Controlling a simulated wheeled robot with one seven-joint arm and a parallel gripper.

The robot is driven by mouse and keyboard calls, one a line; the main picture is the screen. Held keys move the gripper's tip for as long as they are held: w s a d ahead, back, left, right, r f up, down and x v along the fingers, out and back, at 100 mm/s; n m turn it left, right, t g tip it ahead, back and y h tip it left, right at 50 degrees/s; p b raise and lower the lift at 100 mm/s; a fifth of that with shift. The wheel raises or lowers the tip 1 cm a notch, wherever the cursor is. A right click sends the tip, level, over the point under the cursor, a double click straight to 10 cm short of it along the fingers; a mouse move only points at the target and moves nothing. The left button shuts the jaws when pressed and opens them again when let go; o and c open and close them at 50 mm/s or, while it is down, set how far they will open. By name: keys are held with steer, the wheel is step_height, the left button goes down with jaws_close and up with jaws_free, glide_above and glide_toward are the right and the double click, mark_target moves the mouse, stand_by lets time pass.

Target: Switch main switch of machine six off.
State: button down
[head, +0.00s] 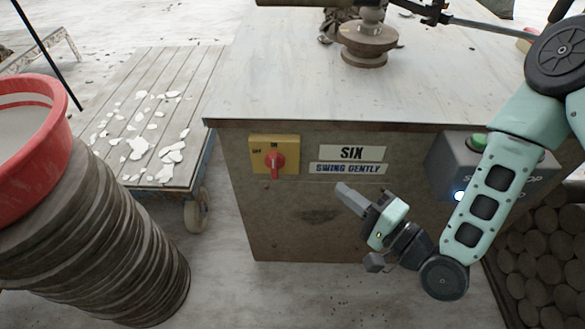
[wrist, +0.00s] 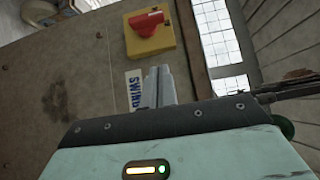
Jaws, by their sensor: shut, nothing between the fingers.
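The main switch (head: 274,163) is a red rotary handle on a yellow plate (head: 290,142) marked OFF at the left and ON at the top. It sits on the front of the machine labelled SIX, left of the label (head: 352,153). The handle stands upright, in line with ON. My gripper (head: 343,189) is shut and empty, in front of the panel, right of and slightly below the switch, apart from it. In the wrist view the red handle (wrist: 147,22) and yellow plate (wrist: 148,45) lie beyond my closed fingertips (wrist: 160,76).
A grey control box (head: 455,165) with a green button (head: 478,140) is at the right, partly behind my arm. A stack of round boards (head: 120,250) with a red basin (head: 60,160) stands at the left. A low slatted cart (head: 115,85) holds white scraps.

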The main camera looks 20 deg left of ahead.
glide_toward(278, 156)
steer(key=w, duration=0.4)
steer(key=shift+s+a+r, duration=0.1)
steer(key=shift+s+a, duration=0.1)
steer(key=shift+a, duration=0.6)
steer(key=shift+s+a, duration=0.15)
steer(key=shift+a, duration=0.65)
steer(key=shift+s+a+r, duration=0.1)
steer(key=shift+s+a, duration=0.1)
steer(key=shift+a, duration=0.6)
